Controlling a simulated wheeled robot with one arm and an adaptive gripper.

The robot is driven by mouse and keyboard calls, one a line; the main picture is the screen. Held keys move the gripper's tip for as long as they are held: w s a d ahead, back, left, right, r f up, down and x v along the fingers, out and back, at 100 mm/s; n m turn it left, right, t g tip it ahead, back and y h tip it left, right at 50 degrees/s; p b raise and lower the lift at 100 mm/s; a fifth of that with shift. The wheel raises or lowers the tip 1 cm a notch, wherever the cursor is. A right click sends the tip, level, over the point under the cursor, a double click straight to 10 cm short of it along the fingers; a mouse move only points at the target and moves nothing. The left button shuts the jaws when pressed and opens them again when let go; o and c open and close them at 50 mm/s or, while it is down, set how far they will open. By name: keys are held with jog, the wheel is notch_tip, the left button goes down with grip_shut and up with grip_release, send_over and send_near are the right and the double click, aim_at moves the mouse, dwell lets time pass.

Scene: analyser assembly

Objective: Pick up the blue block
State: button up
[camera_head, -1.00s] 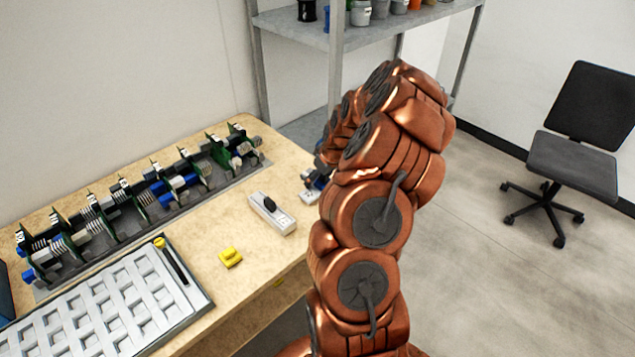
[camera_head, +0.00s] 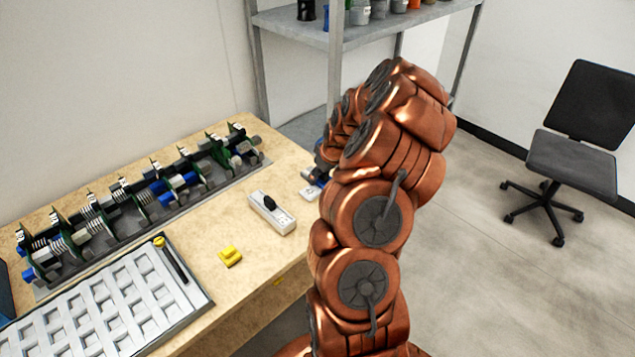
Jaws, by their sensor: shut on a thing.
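My gripper (camera_head: 322,170) shows only as a small dark part at the left edge of my copper-coloured arm, over the table's right end. A small blue block (camera_head: 317,179) shows at its tip, and the gripper is shut on it. Most of the gripper and the block are hidden behind my arm. A small pale grey piece (camera_head: 308,193) lies on the table just below. Other blue blocks (camera_head: 176,183) sit in the long rack (camera_head: 130,235) of green boards at the left.
A white power strip (camera_head: 272,214) with a black plug and a yellow block (camera_head: 230,256) lie on the wooden table (camera_head: 225,220). A grey slotted tray (camera_head: 90,310) is at the front left. A shelf (camera_head: 300,27) stands behind; a chair (camera_head: 575,165) is at right.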

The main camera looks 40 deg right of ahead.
jog(key=shift+s+a+f, duration=0.1)
jog(key=shift+a+f, duration=0.25)
jog(key=shift+f, duration=0.05)
grip_shut()
jog(key=shift+r+b, duration=0.5)
jog(key=shift+r, duration=0.3)
jog(key=shift+d+r+b, duration=0.15)
jog(key=shift+r+b, duration=0.15)
jog(key=shift+r, duration=0.8)
jog(key=s+a+b, duration=0.1)
jog(key=s+a, duration=0.2)
jog(key=a, duration=0.1)
jog(key=s+a+r+b, duration=0.1)
jog(key=s+a+b, duration=0.1)
jog(key=s+a, duration=0.1)
jog(key=s+a+b, duration=0.1)
jog(key=s+a, duration=0.1)
jog(key=a, duration=0.4)
jog(key=shift+s+r, duration=0.3)
jog(key=shift+s, duration=0.1)
jog(key=shift+f+b, duration=0.15)
jog(key=shift+b, duration=0.2)
